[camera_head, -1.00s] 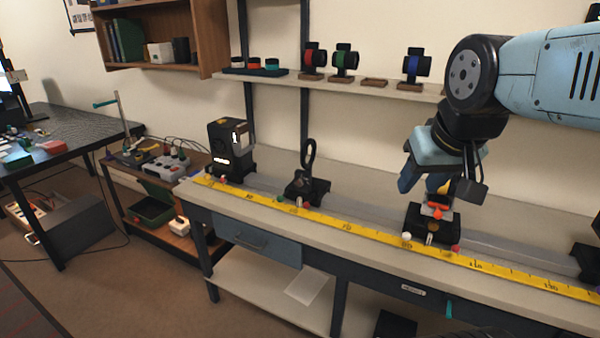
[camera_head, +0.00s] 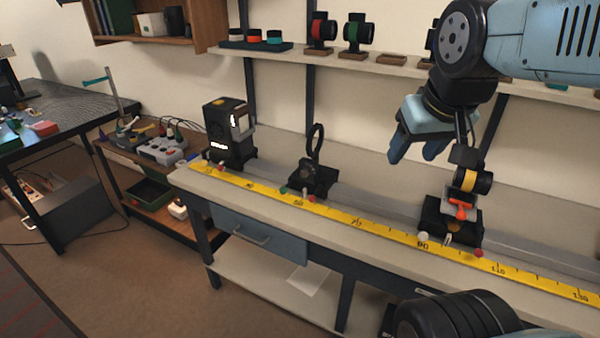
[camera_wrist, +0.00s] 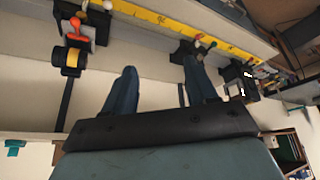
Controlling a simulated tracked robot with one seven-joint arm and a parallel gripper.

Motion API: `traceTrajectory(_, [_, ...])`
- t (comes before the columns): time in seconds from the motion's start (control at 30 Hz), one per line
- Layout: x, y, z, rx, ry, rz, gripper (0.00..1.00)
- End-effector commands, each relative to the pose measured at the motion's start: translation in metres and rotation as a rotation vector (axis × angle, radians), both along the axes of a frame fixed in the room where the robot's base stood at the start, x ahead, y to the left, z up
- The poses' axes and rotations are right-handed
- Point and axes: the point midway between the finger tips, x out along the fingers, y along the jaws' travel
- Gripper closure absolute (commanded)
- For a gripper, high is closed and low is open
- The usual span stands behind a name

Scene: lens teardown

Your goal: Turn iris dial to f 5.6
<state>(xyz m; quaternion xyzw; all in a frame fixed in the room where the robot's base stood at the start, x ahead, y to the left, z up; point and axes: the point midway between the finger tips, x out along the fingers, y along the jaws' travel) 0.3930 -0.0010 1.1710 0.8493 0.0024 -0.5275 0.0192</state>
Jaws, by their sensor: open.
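No f-number marks can be read, so I cannot tell which part is the iris dial. A black barrel with a yellow band (camera_head: 466,181) stands on a dark carriage (camera_head: 436,222) on the rail, with an orange knob (camera_head: 460,209) below it. The barrel also shows at upper left in the wrist view (camera_wrist: 70,60). A black ring on a stand (camera_head: 316,140) sits on another carriage to the left. My gripper (camera_head: 416,152) is open and empty, above the bench, left of the yellow-banded barrel and apart from it. Its two blue fingers fill the middle of the wrist view (camera_wrist: 160,70).
A black lamp box (camera_head: 226,130) stands at the rail's left end. A yellow scale (camera_head: 330,213) runs along the bench front. A wall shelf (camera_head: 375,72) behind my arm holds a red and a green banded barrel. The rail between ring and barrel is clear.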

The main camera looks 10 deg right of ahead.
Motion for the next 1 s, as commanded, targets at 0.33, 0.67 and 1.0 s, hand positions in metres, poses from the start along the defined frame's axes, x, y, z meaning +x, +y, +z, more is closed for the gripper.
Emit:
traceTrajectory(0.33, [0.023,-0.002,-0.040,-0.254,0.264,0.202,0.43])
traceTrajectory(0.67, [0.050,-0.007,-0.072,-0.547,0.513,0.433,0.43])
traceTrajectory(1.0, [0.088,-0.001,-0.098,-0.870,0.728,0.681,0.43])
